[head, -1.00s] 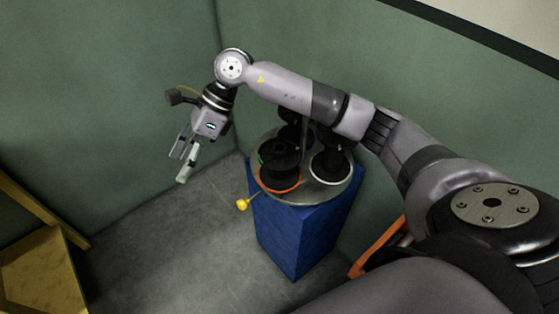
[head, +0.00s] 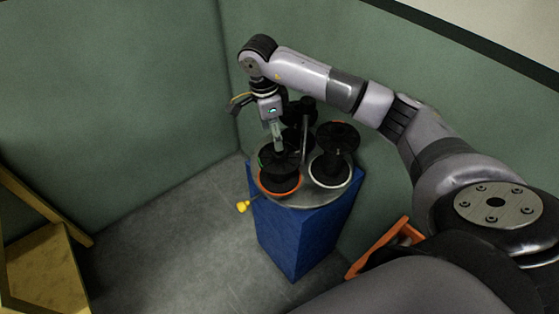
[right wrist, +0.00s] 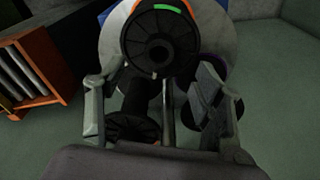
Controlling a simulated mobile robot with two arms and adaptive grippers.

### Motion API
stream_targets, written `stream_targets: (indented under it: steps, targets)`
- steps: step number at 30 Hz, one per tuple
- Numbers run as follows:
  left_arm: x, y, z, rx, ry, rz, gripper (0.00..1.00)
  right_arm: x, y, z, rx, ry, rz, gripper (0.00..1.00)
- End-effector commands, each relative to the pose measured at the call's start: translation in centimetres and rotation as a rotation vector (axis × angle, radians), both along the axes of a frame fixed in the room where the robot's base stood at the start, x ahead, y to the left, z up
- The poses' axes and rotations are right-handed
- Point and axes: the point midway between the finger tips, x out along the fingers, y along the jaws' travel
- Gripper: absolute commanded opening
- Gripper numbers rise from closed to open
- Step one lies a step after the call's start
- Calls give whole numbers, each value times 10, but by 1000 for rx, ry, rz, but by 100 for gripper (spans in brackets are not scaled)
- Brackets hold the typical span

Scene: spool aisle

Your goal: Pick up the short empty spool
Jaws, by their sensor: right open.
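Several black spools stand on a round grey platter (head: 308,203). The front-left spool (head: 280,178) has an orange lower rim and looks lower than its neighbours. It also shows at the top of the right wrist view (right wrist: 160,40), with a green mark on its upper flange. The right spool (head: 338,150) is taller with a white lower rim. Another dark spool (head: 302,110) stands behind. My right gripper (head: 277,136) is open, pointing down over the back edge of the orange-rimmed spool. In the wrist view its spread fingers (right wrist: 160,80) show no clear hold on anything. My left gripper is out of view.
The platter sits on a blue pedestal (head: 295,235) near the green walls' corner. A thin upright post (head: 305,138) rises among the spools. A yellow knob (head: 242,207) sticks out left. An orange frame (head: 385,248) is at right, a yellow wooden piece (head: 40,265) at left. Floor between is clear.

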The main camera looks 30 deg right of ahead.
Motion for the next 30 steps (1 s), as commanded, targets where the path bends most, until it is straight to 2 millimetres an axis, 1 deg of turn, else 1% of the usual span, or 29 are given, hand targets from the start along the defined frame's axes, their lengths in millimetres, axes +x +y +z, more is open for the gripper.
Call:
stream_targets:
  steps: [1,3,7,10,14,15,18,21,27,30]
  targets:
    - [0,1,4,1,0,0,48,-1,-1,-6,0,4,0,62]
    - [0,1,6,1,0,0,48,-1,-2,-15,1,2,0,62]
    - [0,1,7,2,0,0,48,-1,-3,-23,1,1,0,62]
    - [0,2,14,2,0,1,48,-2,-5,-30,1,4,-1,62]
    - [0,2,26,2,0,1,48,-5,-11,-49,1,5,-2,62]
    - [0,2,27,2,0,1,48,-5,-12,-56,1,4,-1,62]
    - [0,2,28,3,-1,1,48,-5,-13,-68,3,2,0,62]
    - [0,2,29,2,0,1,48,-4,-14,-73,1,0,0,62]
    - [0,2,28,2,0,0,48,-4,-14,-74,1,-1,0,62]
    - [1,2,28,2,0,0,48,-4,-14,-74,1,-1,0,55]
